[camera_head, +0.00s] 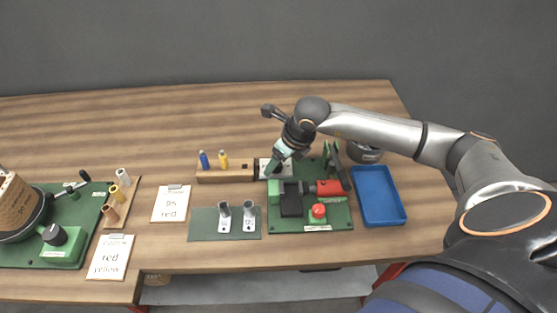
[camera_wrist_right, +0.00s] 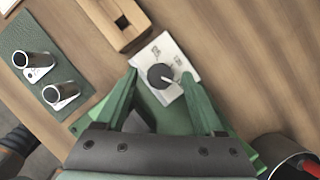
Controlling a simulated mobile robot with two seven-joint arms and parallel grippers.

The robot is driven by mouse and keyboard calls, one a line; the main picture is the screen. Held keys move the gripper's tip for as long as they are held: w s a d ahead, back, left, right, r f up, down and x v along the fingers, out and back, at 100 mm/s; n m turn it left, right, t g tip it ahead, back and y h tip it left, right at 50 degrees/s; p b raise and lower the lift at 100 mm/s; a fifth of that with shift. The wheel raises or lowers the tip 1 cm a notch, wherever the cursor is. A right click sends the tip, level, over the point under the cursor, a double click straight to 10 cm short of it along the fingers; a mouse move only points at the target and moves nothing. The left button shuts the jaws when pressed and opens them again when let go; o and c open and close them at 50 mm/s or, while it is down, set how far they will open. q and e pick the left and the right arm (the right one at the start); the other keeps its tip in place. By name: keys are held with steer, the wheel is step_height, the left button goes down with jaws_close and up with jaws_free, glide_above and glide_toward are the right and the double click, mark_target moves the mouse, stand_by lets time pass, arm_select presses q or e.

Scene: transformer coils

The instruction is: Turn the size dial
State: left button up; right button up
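The size dial (camera_wrist_right: 160,76) is a round black knob with a white pointer line, on a white plate (camera_wrist_right: 182,54) with printed marks. The pointer aims toward the lower right in the right wrist view. In the head view the plate (camera_head: 263,170) shows at the back left of the green machine board, and my gripper partly covers it. My right gripper (camera_head: 278,166) points down at the dial. Its two green fingers (camera_wrist_right: 160,82) are open, one on each side of the knob, with visible gaps. Contact does not show. My left gripper is not in view.
Beside the dial stands a wooden block (camera_head: 226,177) with a blue and a yellow peg. The green machine board (camera_head: 335,220) carries a red button (camera_head: 318,211). A blue tray (camera_head: 378,196) lies to the right. Two metal tubes stand on a dark green mat (camera_head: 203,225).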

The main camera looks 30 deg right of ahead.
jaws_close()
stand_by(0.3)
stand_by(0.3)
